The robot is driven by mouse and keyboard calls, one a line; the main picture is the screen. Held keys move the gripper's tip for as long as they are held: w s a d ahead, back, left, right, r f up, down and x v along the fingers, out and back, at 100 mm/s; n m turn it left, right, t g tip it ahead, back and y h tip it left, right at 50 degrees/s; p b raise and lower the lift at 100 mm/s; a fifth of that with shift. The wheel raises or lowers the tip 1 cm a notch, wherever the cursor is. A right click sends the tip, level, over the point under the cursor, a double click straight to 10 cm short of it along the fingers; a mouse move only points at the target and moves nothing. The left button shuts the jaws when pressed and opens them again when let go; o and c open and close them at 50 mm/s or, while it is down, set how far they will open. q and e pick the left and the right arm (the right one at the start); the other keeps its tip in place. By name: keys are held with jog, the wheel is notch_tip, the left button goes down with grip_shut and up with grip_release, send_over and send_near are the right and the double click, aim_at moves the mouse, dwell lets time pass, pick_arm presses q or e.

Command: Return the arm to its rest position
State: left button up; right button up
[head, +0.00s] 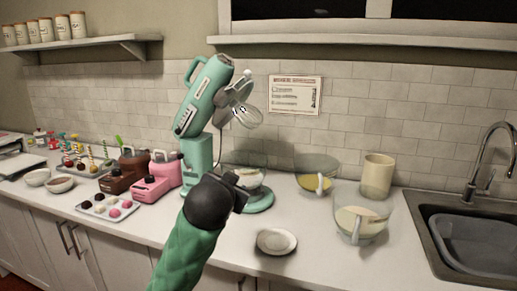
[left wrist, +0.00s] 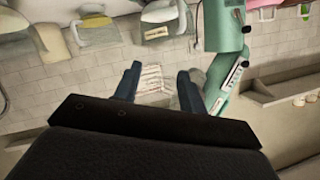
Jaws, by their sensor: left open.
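My left gripper (head: 238,190) is at the end of a green arm that rises from the bottom middle of the head view. It is over the counter, in front of the mint stand mixer (head: 205,100), and overlaps the mixer's base and bowl in the picture. In the left wrist view my left gripper (left wrist: 158,80) has its two fingers apart with nothing between them. That view is upside down and shows the tiled wall and the mixer (left wrist: 222,50) right of the fingers. My right gripper does not show.
The mixer head is tilted up. A small white dish (head: 277,241), a glass bowl (head: 360,226) and a cream canister (head: 377,176) stand to the right, near the sink (head: 470,245). Pink (head: 155,180) and brown toasters (head: 125,172) and treats are left. The front counter is mostly clear.

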pick_arm(q)
jog(key=s+a+f+n+g+p, duration=0.1)
jog(key=s+a+f+g, duration=0.1)
jog(key=s+f, duration=0.6)
jog(key=s+a+f+n+g+p, duration=0.1)
jog(key=s+a+f+g, duration=0.15)
jog(key=f, duration=0.85)
jog(key=s+a+f+n+g, duration=0.1)
jog(key=s+a+f+g, duration=0.1)
jog(key=s+f, duration=0.6)
jog(key=s+f+g+p, duration=0.1)
jog(key=s+f+g, duration=0.4)
jog(key=s+f, duration=1.3)
jog(key=s, duration=0.3)
jog(key=shift+s+a+f+n+p, duration=0.25)
jog(key=shift+s+a+n+p, duration=0.05)
jog(key=shift+n+p, duration=0.1)
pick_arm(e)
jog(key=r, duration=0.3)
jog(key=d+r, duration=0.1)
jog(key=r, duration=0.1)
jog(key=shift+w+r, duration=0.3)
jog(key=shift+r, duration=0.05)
pick_arm(q)
jog(key=shift+g, duration=0.25)
